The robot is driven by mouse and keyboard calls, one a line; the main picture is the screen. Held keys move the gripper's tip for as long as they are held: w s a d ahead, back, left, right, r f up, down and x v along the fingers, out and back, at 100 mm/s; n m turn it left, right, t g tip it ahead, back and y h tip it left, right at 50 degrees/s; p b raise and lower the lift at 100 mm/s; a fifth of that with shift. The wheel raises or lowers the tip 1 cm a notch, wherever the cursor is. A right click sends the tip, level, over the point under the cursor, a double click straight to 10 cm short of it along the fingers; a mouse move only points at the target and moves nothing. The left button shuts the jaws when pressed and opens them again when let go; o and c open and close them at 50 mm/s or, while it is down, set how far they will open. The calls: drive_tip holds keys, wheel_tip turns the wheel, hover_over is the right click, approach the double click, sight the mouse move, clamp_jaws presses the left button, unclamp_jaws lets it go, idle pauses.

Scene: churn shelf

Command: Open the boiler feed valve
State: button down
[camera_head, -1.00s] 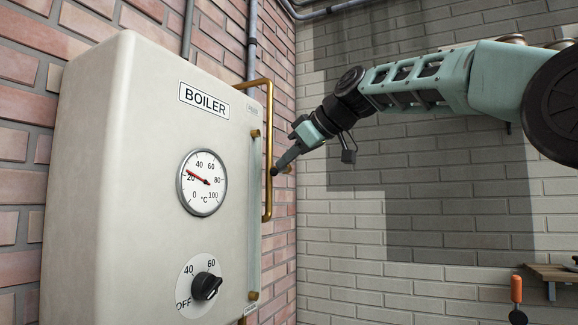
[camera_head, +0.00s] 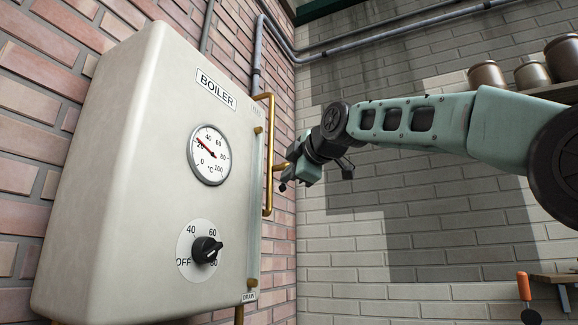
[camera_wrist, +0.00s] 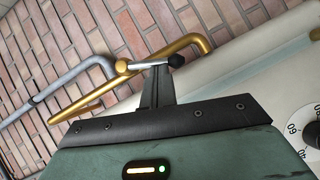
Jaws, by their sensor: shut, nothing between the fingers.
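The boiler (camera_head: 150,180) is a cream box on the brick wall. A brass pipe (camera_head: 268,190) runs down its right side below a faint label that seems to read FEED. In the wrist view, the brass pipe (camera_wrist: 185,43) carries a valve lever (camera_wrist: 148,64), a silver rod with a black knob (camera_wrist: 176,61). The lever lies across the pipe's line. My gripper (camera_head: 284,184) is shut and empty, just right of the pipe. Its fingers (camera_wrist: 158,72) overlap the lever near the knob in the wrist view; I cannot tell whether they touch it. The lever is hardly visible in the head view.
The boiler has a dial gauge (camera_head: 209,155) and a black knob (camera_head: 206,250) with a scale from OFF. A DRAIN label (camera_head: 250,297) is at its lower right. Grey conduit (camera_head: 257,60) runs above. A shelf with metal jars (camera_head: 487,75) is at right.

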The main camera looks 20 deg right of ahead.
drive_tip(key=w+d+f+n+t+b, duration=0.1)
drive_tip(key=b, duration=0.2)
drive_tip(key=shift+f+n, duration=0.2)
drive_tip(key=shift+n, duration=0.2)
idle(0.6)
